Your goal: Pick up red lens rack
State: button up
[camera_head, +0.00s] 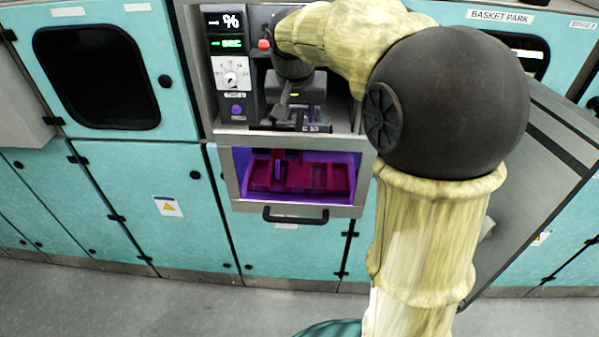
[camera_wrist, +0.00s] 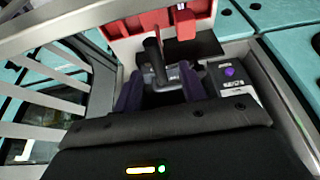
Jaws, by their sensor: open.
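My gripper (camera_head: 286,112) is inside the open upper bay of the steel unit, pointing down. In the wrist view its two dark purple fingers stand apart (camera_wrist: 160,88). A dark upright post (camera_wrist: 154,60) with a grey piece at its foot shows in the gap between them; I cannot tell whether they touch it. A red slotted piece (camera_wrist: 132,24), perhaps the red lens rack, is beyond the fingers at the top of the wrist view. In the head view, red compartmented shapes (camera_head: 318,178) sit behind the purple-lit window below. Which is the rack is unclear.
A control panel (camera_head: 231,75) with a dial and purple button borders the bay on the left. A handle (camera_head: 295,215) sticks out below the window. Steel frame edges are close around my gripper. Teal cabinets (camera_head: 130,185) flank the unit; the floor (camera_head: 110,300) in front is clear.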

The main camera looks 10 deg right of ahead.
aim_at(299, 121)
jog(key=p+x, duration=0.1)
jog(key=x, duration=0.4)
jog(key=shift+d+p, duration=0.15)
jog(key=shift+p, duration=0.2)
grip_shut()
